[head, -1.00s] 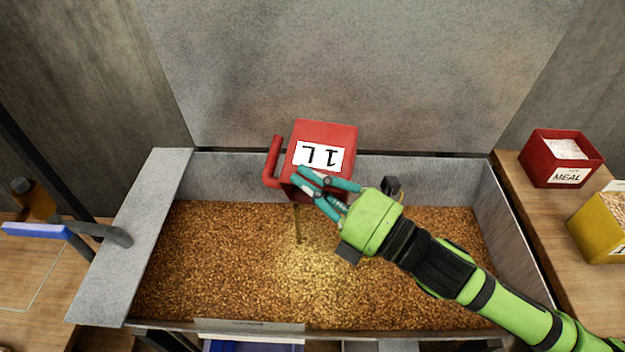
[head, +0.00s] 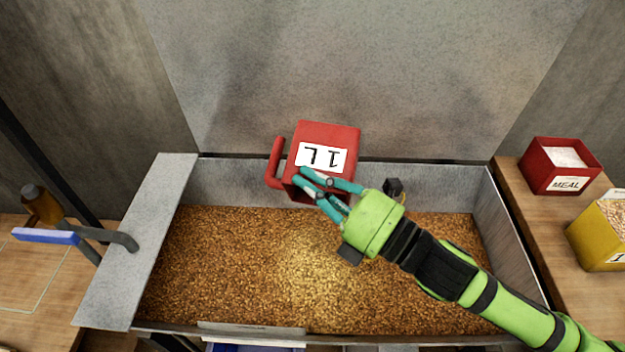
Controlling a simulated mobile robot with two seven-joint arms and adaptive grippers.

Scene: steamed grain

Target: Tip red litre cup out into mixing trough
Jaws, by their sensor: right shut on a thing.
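The red litre cup (head: 329,136) is upside down over the back part of the mixing trough, its "1L" label inverted and its handle on the left. My right gripper (head: 312,181) is shut on the cup's lower front edge. The mixing trough (head: 452,183) is a grey metal box filled with brown grain, with a paler patch in the middle below the cup. No stream falls from the cup now. The cup's opening is hidden from this view. My left gripper is not in view.
A red box marked MEAL (head: 560,166) and a yellow box of grain (head: 600,236) stand on the right wooden bench. A blue-and-grey tool (head: 75,236) lies at the left by the trough's grey ledge (head: 140,240). A grey wall stands close behind.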

